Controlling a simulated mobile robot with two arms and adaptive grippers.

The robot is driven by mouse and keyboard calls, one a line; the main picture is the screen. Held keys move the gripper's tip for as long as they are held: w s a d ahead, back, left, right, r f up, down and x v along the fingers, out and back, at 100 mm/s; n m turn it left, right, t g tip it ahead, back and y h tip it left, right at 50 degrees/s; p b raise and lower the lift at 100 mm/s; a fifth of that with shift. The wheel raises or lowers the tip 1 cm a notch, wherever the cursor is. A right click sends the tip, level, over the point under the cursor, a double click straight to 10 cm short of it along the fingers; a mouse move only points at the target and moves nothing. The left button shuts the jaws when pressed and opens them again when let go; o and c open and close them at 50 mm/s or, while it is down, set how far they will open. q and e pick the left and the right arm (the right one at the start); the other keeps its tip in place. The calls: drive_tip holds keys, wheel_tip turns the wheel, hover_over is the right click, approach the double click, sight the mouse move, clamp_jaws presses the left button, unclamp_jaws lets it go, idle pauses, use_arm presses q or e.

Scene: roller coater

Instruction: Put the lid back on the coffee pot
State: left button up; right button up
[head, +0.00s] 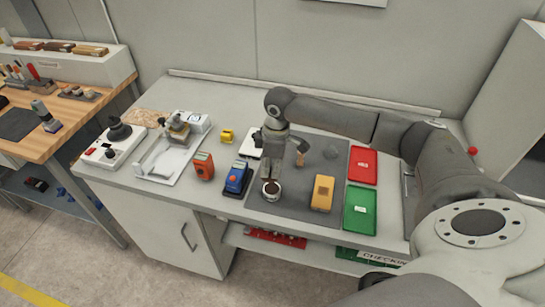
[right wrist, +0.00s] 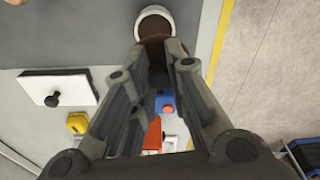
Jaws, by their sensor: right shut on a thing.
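My right gripper (head: 271,172) points down over the bench, just behind a small round pot (head: 271,190) with a pale rim and dark brown inside. In the right wrist view the pot (right wrist: 155,20) sits just beyond the fingertips. The right gripper (right wrist: 157,46) is shut on a brown piece (right wrist: 155,44), possibly the lid; the fingers hide most of it. I cannot tell whether this piece touches the pot. A white square plate with a black knob (right wrist: 40,88) lies apart, to the left. My left gripper is not in view.
A yellow meter (head: 322,193) lies right of the pot, near red (head: 363,164) and green (head: 360,207) trays. A blue device (head: 236,179) and an orange meter (head: 204,166) stand left. A hammer-like tool (head: 302,151) is behind.

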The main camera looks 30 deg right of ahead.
drive_tip(key=shift+d+f, duration=0.2)
drive_tip(key=shift+d, duration=0.15)
drive_tip(key=shift+f, duration=0.2)
drive_tip(key=b, duration=0.6)
hover_over(271, 188)
drive_tip(key=f, duration=0.4)
drive_tip(key=shift+s+d, duration=0.15)
drive_tip(key=shift+d, duration=0.1)
drive_tip(key=shift+f+p, duration=0.25)
drive_tip(key=shift+p, duration=0.05)
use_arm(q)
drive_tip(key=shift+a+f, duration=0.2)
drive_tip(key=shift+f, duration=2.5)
use_arm(e)
drive_tip(key=shift+f, duration=0.7)
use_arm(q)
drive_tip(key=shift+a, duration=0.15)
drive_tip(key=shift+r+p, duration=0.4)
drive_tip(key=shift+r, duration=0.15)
use_arm(e)
drive_tip(key=shift+r, duration=0.1)
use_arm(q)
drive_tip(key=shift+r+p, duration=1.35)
use_arm(e)
drive_tip(key=shift+a+f, duration=0.1)
drive_tip(key=shift+f, duration=0.1)
